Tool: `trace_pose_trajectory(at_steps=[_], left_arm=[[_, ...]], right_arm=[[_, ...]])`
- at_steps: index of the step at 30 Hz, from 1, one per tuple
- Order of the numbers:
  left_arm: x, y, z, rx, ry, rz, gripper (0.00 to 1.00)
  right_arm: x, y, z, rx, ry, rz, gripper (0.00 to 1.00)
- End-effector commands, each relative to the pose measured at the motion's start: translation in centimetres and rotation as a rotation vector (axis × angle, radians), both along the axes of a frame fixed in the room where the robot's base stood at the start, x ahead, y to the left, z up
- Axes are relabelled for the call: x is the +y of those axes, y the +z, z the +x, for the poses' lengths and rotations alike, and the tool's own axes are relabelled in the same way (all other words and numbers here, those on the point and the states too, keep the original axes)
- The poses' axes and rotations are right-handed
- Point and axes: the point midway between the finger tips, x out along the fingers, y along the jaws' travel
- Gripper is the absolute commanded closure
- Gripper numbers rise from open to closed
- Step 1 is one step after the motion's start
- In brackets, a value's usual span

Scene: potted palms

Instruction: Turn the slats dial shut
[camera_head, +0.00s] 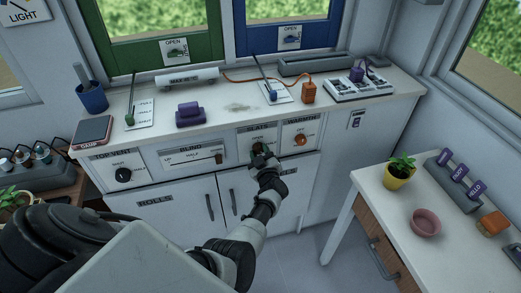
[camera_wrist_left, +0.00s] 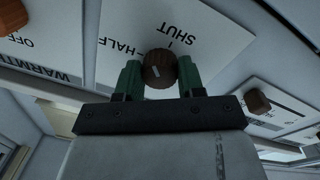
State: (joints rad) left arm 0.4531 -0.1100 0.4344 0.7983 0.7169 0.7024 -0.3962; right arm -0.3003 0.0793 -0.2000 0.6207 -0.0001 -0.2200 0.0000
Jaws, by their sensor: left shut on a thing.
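The slats dial (camera_wrist_left: 160,65) is a round brown knob on a white panel (camera_wrist_left: 215,40) in the left wrist view. The panel's words SHUT and HALF appear upside down there. A short pale mark shows on the knob's face; I cannot tell which word it points to. My left gripper (camera_wrist_left: 160,82) has its green fingers on both sides of the knob and is shut on it. In the head view my left gripper (camera_head: 262,158) reaches the panel under the SLATS label (camera_head: 258,127) and mostly hides the dial. My right gripper is not in view.
The warmth dial (camera_head: 300,140) is close on the right, the blind slider (camera_head: 219,158) on the left, and the top vent dial (camera_head: 123,175) farther left. Cupboard doors (camera_head: 185,215) are below. A side table with a yellow plant pot (camera_head: 398,178) stands at right.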

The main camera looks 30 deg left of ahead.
Motion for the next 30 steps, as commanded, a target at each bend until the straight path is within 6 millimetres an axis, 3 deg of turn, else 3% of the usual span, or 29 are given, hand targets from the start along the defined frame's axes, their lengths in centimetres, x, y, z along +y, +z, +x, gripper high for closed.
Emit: trace_pose_trajectory(at_steps=[15, 30], left_arm=[[0.0, 0.0, -0.2, 0.36, -0.003, 0.301, 0.85], [0.1, -0.1, -0.2, 0.539, -0.003, 0.456, 0.85]], right_arm=[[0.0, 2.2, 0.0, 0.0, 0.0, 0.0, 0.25], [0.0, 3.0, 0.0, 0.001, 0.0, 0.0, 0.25]])
